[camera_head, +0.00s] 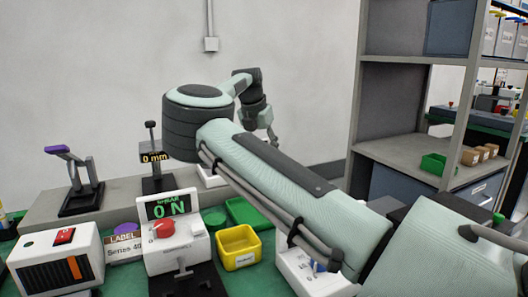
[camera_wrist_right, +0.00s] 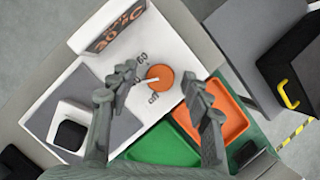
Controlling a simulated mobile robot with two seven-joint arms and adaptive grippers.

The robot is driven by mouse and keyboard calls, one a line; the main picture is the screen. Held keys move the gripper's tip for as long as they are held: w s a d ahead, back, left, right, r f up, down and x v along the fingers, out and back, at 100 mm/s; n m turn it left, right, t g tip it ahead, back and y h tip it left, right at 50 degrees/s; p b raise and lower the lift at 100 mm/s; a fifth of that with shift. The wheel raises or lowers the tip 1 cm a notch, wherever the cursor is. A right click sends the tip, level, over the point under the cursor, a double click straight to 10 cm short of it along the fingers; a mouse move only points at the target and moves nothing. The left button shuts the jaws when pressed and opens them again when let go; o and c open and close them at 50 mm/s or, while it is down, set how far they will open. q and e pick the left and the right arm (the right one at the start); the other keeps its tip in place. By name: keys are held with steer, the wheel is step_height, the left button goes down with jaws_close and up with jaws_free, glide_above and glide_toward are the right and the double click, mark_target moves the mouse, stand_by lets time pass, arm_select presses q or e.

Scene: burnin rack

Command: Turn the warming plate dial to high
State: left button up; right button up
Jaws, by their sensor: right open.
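In the right wrist view the warming plate is a white unit (camera_wrist_right: 178,45) with a grey top plate (camera_wrist_right: 88,118) and an orange-digit display (camera_wrist_right: 117,27). Its round orange dial (camera_wrist_right: 160,78) has a white pointer line running toward its left edge. Small printed marks, including "60" and what looks like "off", sit beside the dial. My right gripper (camera_wrist_right: 162,96) is open, with one finger on each side of the dial in this view. I cannot tell whether either finger touches it. My left gripper is not in view.
In the head view a force tester (camera_head: 178,245) with a red knob, a white box with a red switch (camera_head: 55,262) and a yellow bin (camera_head: 238,247) stand on the green bench. Shelving (camera_head: 405,95) stands right. Orange (camera_wrist_right: 228,118) and green (camera_wrist_right: 165,146) trays lie close to the dial.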

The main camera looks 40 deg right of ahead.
steer(key=v, duration=1.2)
